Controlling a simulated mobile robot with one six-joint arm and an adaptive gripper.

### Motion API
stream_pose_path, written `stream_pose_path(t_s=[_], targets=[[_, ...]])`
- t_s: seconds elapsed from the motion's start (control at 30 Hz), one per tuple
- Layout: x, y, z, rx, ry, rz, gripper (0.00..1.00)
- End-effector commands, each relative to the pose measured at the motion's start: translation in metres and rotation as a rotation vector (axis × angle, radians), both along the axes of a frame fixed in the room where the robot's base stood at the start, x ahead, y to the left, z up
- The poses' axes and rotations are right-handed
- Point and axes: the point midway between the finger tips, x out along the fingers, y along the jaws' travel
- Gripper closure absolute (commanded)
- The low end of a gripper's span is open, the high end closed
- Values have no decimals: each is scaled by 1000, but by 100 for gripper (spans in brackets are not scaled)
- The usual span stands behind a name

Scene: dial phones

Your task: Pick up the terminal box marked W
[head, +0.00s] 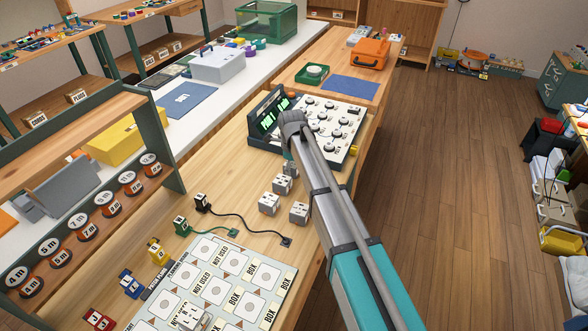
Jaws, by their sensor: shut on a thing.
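Several small grey terminal boxes with dark sockets stand close together on the wooden bench, left of my arm: one at the front left (268,204), one at the front right (299,213) and one behind them (281,185). Another grey box (290,168) shows at the edge of my arm, partly hidden. My gripper (289,161) points down there, mostly hidden by my arm, and appears shut on this box. Whether the box is off the bench is unclear. The letters on the boxes are too small to read, so I cannot tell which is W.
A control panel (322,127) with dials and green displays stands just behind. A planning board (262,275) with a grey box on it lies in front. Black and green plugs with cables (245,215) lie left of the boxes. A shelf of labelled reels (107,200) stands left.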

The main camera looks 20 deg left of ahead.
Motion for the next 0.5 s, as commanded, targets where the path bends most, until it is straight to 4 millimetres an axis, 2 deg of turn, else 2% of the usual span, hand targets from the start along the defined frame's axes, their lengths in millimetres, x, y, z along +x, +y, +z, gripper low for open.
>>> stream_pose_path(t_s=[0.03, 0.07, 0.5], targets=[[0, 0, 0, 0, 0, 0, 74], [0, 0, 0, 0, 0, 0, 79], [0, 0, 4, 0, 0, 0, 80]])
